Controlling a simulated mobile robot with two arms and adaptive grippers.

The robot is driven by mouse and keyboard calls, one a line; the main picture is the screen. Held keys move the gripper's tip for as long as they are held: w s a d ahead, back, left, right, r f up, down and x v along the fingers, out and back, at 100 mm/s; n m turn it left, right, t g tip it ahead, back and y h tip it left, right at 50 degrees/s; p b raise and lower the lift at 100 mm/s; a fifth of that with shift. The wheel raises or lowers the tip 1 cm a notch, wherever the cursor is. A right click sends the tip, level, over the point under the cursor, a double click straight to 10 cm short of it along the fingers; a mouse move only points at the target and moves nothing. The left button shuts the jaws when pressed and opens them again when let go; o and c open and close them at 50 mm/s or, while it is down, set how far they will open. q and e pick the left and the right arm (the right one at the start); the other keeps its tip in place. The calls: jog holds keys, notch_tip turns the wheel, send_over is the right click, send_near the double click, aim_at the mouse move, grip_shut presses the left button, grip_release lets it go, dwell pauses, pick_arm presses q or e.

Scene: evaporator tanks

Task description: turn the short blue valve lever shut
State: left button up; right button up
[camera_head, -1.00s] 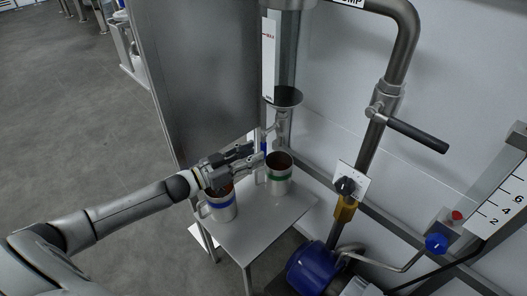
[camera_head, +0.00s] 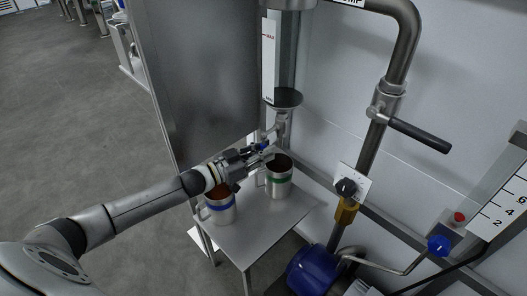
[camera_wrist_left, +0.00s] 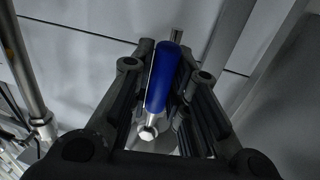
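The short blue valve lever (camera_wrist_left: 163,75) lies between the two fingers of my left gripper in the left wrist view, with a visible gap on each side. Its bright metal end faces the camera. In the head view only a small blue part of the lever (camera_head: 262,146) shows at my left gripper (camera_head: 268,154), just below the valve (camera_head: 279,125) under the sight-glass column. The left gripper is open around the lever. My right gripper is not in view.
A blue-banded mug (camera_head: 219,207) and a green-banded mug (camera_head: 279,180) stand on the small metal table (camera_head: 250,235) under the gripper. A steel panel (camera_head: 195,75) rises behind the arm. A pipe with a black-handled lever (camera_head: 418,134) stands right.

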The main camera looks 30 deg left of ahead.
pick_arm(q)
grip_shut()
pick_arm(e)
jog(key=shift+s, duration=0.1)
pick_arm(q)
jog(key=shift+d+r+p, duration=0.1)
jog(key=shift+d+p, duration=0.05)
jog(key=shift+p, duration=0.15)
jog(key=s+d+r+n+t+y+p, duration=0.1)
jog(key=d+r+n+p, duration=0.1)
jog(key=n, duration=0.8)
jog(key=s+d+r+n+t+y+p, duration=0.1)
jog(key=d+r+n+t+p, duration=0.1)
jog(key=n+p, duration=0.5)
jog(key=shift+d+r+n+t, duration=0.3)
jog(key=shift+d+r+n, duration=0.35)
jog(key=shift+r+n, duration=0.8)
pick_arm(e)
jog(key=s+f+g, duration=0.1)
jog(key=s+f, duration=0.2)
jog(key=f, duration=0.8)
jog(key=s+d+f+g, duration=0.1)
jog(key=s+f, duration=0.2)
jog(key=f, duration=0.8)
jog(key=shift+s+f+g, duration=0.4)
pick_arm(q)
jog(key=shift+f+n, duration=0.3)
jog(key=shift+n, duration=0.05)
